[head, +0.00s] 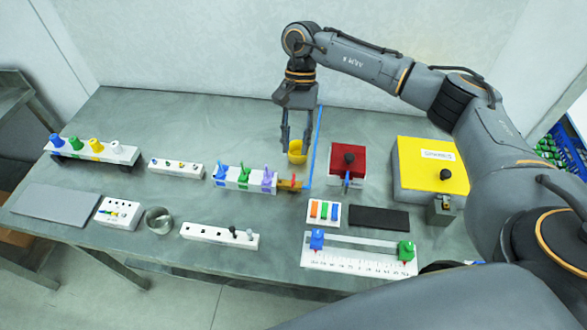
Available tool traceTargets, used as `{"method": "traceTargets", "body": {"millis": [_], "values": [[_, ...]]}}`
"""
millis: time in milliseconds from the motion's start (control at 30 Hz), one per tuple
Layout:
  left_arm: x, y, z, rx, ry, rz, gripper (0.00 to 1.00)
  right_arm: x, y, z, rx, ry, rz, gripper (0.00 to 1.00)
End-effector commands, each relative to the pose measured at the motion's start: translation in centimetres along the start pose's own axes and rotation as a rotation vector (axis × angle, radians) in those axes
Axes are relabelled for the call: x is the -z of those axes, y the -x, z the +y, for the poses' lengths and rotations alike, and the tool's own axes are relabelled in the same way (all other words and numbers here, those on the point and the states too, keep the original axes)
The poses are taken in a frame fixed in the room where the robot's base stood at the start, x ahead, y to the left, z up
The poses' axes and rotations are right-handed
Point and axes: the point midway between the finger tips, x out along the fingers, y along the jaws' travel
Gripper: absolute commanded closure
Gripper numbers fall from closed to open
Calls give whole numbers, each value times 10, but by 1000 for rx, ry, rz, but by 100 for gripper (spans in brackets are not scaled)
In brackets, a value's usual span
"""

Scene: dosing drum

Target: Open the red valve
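A row of valves (240,186) stands near the middle of the table, with blue, green and purple handles on white blocks. At its right end is a brass-coloured piece (285,186) with a small red part (294,179), which looks like the red valve. My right gripper (297,150) points down above and behind this end, apart from it. Its two fingers are spread. My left gripper is out of view.
A thin blue line (315,148) runs just right of the gripper. A slider board (358,262) and colored switches (324,212) lie in front. Bare table lies behind the valve row.

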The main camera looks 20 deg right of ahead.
Motion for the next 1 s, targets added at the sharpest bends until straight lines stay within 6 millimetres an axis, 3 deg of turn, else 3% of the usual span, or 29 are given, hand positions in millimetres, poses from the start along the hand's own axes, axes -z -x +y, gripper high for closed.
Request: {"method": "traceTargets", "body": {"millis": [200,400,600,833,867,1000], "values": [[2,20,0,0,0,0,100,-2,-45,0,-3,0,-4,72],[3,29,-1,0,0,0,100,-1,-75,0,-1,-1,-1,72],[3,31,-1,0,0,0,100,-1,-87,0,0,-1,0,72],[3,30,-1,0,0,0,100,0,-88,0,0,-1,0,72],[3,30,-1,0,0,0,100,0,-88,0,0,-1,0,74],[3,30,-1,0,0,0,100,0,-88,0,0,-1,0,100]]}}
